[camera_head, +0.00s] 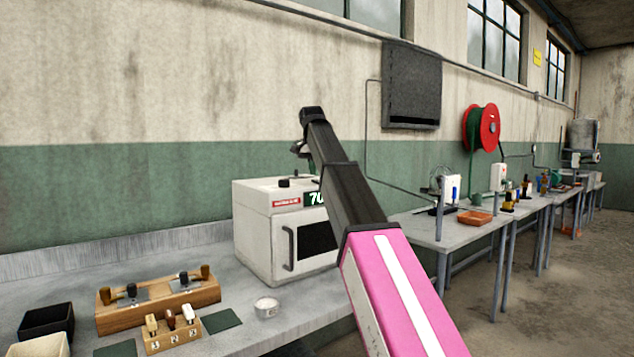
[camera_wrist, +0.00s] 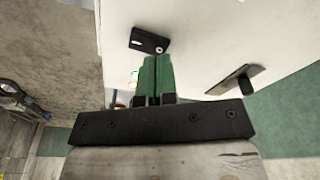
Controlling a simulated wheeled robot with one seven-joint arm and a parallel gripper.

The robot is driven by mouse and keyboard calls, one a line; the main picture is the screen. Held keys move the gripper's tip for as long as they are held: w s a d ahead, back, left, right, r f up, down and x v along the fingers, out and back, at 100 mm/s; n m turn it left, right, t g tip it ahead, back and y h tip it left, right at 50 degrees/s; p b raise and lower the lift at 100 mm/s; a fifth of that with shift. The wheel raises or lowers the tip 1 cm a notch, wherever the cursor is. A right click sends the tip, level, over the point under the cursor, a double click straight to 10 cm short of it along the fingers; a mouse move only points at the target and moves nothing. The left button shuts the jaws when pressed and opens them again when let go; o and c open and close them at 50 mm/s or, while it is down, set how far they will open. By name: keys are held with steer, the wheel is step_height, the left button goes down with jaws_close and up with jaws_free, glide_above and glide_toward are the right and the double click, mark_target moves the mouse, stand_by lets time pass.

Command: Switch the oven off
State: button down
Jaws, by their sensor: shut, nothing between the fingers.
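The oven (camera_head: 262,235) is a white box on the bench, with a front door, a dark window, a vertical handle and a lit display (camera_head: 315,198) that reads 70 in part. A small black control (camera_head: 284,183) sits on its top. In the wrist view, the white oven surface (camera_wrist: 205,45) fills the upper part. A black plate with a small round light end (camera_wrist: 148,40) lies just beyond my gripper (camera_wrist: 157,58). Its green fingers are shut and empty. A second plate with a black knob (camera_wrist: 240,82) is to the right. My arm hides the oven's right side in the head view.
A wooden block with levers (camera_head: 158,302), a smaller numbered block (camera_head: 172,332) and a small white bowl (camera_head: 266,307) stand on the bench in front of the oven. A red hose reel (camera_head: 482,127) hangs on the wall.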

mark_target(315, 180)
steer(key=shift+f, duration=0.85)
stand_by(0.5)
steer(key=shift+r, duration=3.5)
